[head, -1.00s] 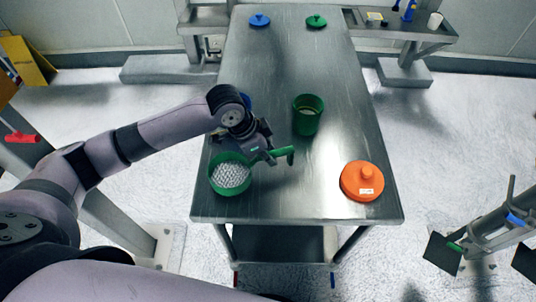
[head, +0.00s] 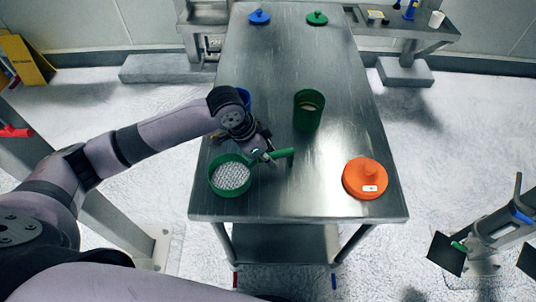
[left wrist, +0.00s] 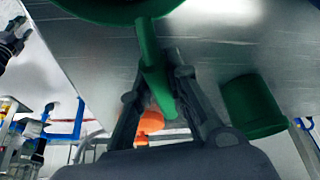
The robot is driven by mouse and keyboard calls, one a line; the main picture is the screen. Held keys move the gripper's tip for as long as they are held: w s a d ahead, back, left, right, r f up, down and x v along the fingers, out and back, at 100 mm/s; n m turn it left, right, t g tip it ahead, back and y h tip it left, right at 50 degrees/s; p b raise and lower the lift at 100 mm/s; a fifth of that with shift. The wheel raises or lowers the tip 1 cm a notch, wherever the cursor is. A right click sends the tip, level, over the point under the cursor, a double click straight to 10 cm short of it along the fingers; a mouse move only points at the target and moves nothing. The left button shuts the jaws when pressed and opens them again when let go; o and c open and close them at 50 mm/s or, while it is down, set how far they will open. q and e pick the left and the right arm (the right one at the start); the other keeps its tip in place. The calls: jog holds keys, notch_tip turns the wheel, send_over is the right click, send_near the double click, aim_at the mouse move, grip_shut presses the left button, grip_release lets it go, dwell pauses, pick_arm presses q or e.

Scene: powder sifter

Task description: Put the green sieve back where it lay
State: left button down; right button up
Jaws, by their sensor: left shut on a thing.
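The green sieve (head: 230,176) is near the table's left front corner, its pale mesh facing up and its handle (head: 283,154) pointing right. My left gripper (head: 268,157) is at this handle. In the left wrist view, the fingers (left wrist: 157,87) are on either side of the green handle (left wrist: 148,50), shut on it. The sieve's rim (left wrist: 105,10) is at the top of that view. I cannot tell whether the sieve touches the table. What looks like my right gripper (left wrist: 12,42) shows small at the left wrist view's left edge, its jaws unclear.
A green container (head: 309,110) stands right of my left gripper. An orange lid (head: 366,178) lies at the right front. A blue container (head: 244,97) is partly hidden behind my left arm. Blue (head: 259,17) and green (head: 317,18) lids lie at the far end. The table's middle (head: 300,60) is clear.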

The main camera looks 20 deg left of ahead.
pick_arm(q)
jog(key=shift+f, duration=0.35)
jog(key=c, duration=1.5)
grip_release()
jog(key=shift+o, duration=0.2)
jog(key=v, duration=1.2)
